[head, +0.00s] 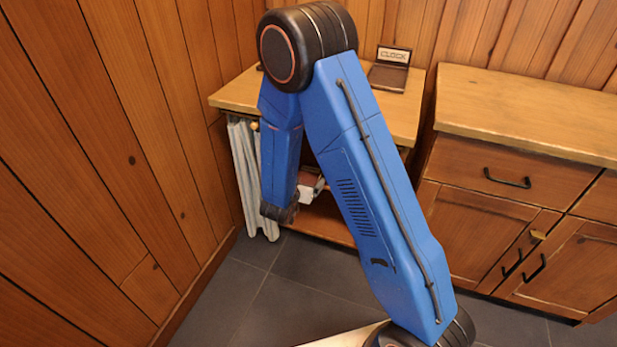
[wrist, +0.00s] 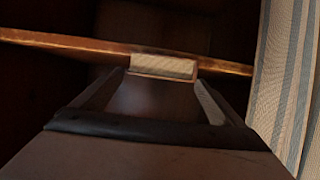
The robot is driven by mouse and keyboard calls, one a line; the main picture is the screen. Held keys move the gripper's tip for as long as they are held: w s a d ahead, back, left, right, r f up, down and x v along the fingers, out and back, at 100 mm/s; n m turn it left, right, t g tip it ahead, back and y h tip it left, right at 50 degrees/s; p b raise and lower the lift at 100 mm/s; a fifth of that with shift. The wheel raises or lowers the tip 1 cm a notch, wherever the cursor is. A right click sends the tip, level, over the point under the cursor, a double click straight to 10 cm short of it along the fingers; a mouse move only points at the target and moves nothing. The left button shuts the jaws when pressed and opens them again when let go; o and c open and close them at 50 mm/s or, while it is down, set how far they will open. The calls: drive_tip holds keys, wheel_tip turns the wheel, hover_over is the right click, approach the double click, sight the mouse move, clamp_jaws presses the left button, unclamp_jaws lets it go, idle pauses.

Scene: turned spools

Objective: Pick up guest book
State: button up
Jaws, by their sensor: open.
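A book with pale page edges and a thin reddish-brown cover, apparently the guest book (wrist: 165,67), shows in the wrist view at the shelf edge. My gripper (wrist: 163,84) is open, with one finger on either side of the view and the book's end seen ahead between the fingertips. I cannot tell whether either finger touches it. In the head view a small red and white shape (head: 309,183) shows inside the open cabinet, partly hidden by my blue arm; it may be the same book. My fingers cannot be made out there.
The wooden cabinet (head: 238,95) has a striped curtain (head: 243,165) at its left, close beside my gripper in the wrist view (wrist: 285,80). A shelf board (wrist: 75,42) crosses ahead. Drawers (head: 500,180) stand right.

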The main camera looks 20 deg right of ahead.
sight(308, 175)
drive_tip(key=x, duration=0.5)
drive_tip(key=shift+d+r, duration=0.1)
drive_tip(key=shift+r, duration=0.05)
drive_tip(key=c, duration=1.3)
